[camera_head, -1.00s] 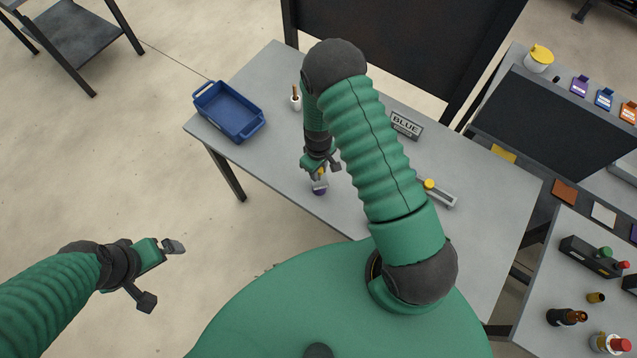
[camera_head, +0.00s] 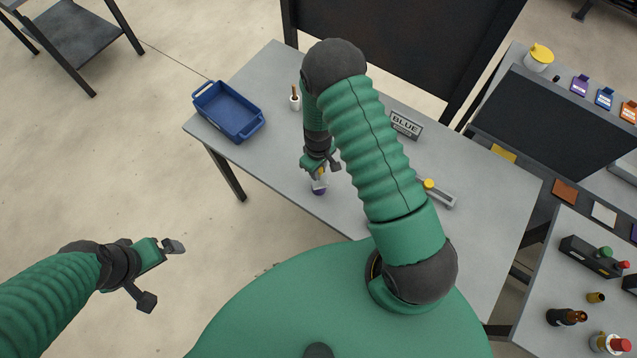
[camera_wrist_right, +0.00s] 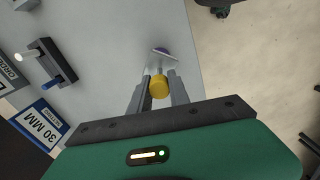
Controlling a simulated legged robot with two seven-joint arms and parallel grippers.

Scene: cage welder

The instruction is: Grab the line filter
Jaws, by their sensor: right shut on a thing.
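A small part with a yellow cap, a pale metallic or clear middle and a purple end, which I take for the line filter (camera_head: 319,186), is at the bench's near side in the head view. My right gripper (camera_head: 321,168) points down and is shut on it near the yellow cap. In the right wrist view, the yellow cap (camera_wrist_right: 159,87) sits between the fingers, with the pale body and purple end beyond. I cannot tell whether it touches the bench. My left gripper (camera_head: 160,274) is open and empty over the floor, left of the bench.
My right arm hides part of the bench. A side table (camera_head: 540,285) at right holds several parts.

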